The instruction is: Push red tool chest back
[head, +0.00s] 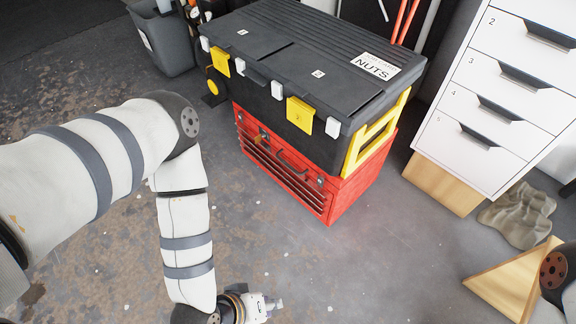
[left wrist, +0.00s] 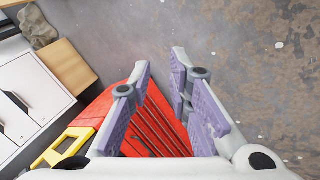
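The red tool chest (head: 347,196) stands on the floor in the middle of the head view, with a black and yellow toolbox (head: 300,62) labelled "NUTS" on top of it. Its drawer front faces lower left. In the left wrist view the chest (left wrist: 94,114) lies behind and left of the fingers, with its drawer lines showing between them. My left gripper (head: 274,304) is low in the head view, in front of and apart from the chest. In the left wrist view its purple-padded fingers (left wrist: 163,62) are spread and empty. My right gripper is out of view.
A white drawer cabinet (head: 495,95) stands at the right, with wooden blocks (head: 440,184) below and beside it and a grey-brown lumpy object (head: 517,215) nearby. A grey bin (head: 165,42) is at the back left. The floor before the chest is clear.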

